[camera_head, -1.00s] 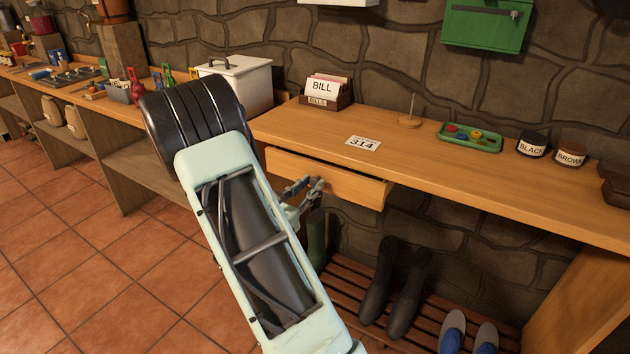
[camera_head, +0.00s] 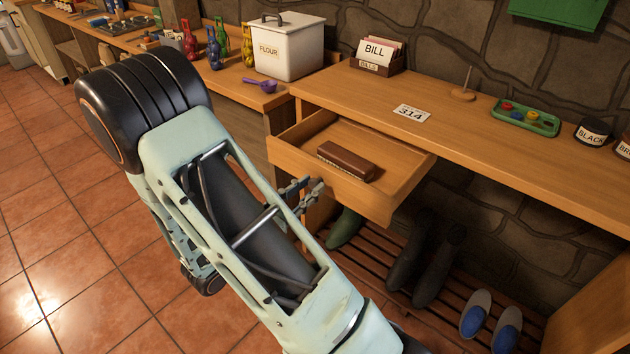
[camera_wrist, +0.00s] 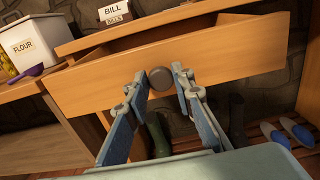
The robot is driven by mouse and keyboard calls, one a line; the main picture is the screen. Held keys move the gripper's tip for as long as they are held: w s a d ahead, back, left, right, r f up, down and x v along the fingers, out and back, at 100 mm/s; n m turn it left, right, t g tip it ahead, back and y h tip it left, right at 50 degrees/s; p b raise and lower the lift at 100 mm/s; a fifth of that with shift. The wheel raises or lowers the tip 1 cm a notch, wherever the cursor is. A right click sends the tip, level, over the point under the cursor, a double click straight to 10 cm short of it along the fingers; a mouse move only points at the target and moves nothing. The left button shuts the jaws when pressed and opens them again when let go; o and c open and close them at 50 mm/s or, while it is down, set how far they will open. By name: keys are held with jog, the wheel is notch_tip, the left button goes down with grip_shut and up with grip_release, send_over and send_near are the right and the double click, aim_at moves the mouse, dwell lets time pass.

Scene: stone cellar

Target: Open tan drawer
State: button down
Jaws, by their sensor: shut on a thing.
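The tan drawer (camera_head: 395,190) stands well out from under the wooden bench top, with a brown oblong object (camera_head: 347,160) lying inside. Its front panel (camera_wrist: 235,62) fills the upper middle of the wrist view, with a round dark knob (camera_wrist: 160,78) at its centre. My gripper (camera_wrist: 162,82) is shut on the knob, one finger on each side. In the head view my gripper (camera_head: 303,190) is at the drawer's front, and my forearm hides part of that area.
The bench top (camera_head: 460,145) above holds a BILL card box (camera_head: 378,55), a 314 card (camera_head: 411,113) and a green tray (camera_head: 526,118). Below are a slatted rack (camera_head: 390,275), dark boots (camera_head: 425,260) and blue-grey shoes (camera_head: 490,322). Open tiled floor lies at left.

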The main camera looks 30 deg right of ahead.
jog(key=shift+a, duration=0.1)
jog(key=c, duration=1.7)
grip_release()
jog(key=v, duration=1.2)
jog(key=shift+s, duration=0.1)
